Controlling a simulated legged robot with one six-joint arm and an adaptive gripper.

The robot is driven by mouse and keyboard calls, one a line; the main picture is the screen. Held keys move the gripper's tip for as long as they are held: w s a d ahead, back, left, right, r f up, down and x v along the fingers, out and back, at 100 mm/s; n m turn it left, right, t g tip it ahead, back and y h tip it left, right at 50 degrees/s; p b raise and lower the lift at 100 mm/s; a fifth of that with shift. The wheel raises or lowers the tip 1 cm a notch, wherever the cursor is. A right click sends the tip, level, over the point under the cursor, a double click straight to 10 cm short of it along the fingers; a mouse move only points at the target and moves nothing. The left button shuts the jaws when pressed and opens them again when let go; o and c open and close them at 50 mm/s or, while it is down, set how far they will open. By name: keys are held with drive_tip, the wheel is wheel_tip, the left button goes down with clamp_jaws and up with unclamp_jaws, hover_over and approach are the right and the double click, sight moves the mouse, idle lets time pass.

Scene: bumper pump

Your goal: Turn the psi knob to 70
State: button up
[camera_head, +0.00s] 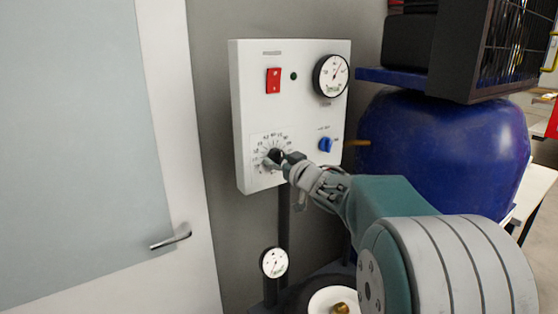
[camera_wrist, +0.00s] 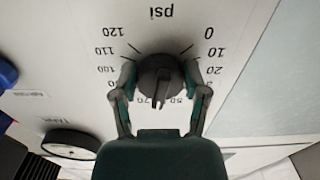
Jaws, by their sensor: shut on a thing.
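The psi knob (camera_head: 273,156) is a dark round knob at the lower left of the white control panel (camera_head: 300,110). In the wrist view, where the dial is upside down, the knob (camera_wrist: 160,76) sits in the middle of a scale from 0 to 120. Its ridge runs downward, between the 50 and 70 labels; I cannot read its exact setting. My gripper (camera_head: 284,160) is at the knob. In the wrist view my gripper's fingers (camera_wrist: 160,78) are on both sides of the knob, shut on it. My gripper's body hides part of the lower view.
The panel also has a red switch (camera_head: 273,80), a pressure gauge (camera_head: 331,76) and a blue knob (camera_head: 326,145). A blue tank (camera_head: 445,135) stands right of the panel. A door (camera_head: 80,150) is at the left. A lower gauge (camera_head: 274,262) stands below.

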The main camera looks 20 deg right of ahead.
drive_tip(key=shift+a+m, duration=0.1)
drive_tip(key=shift+m, duration=1.1)
drive_tip(key=o, duration=1.1)
drive_tip(key=shift+w, duration=0.1)
drive_tip(key=shift+o, duration=0.2)
drive_tip(key=s+d, duration=0.2)
drive_tip(key=s, duration=0.9)
drive_tip(key=shift+s+d, duration=0.15)
drive_tip(key=shift+s, duration=0.25)
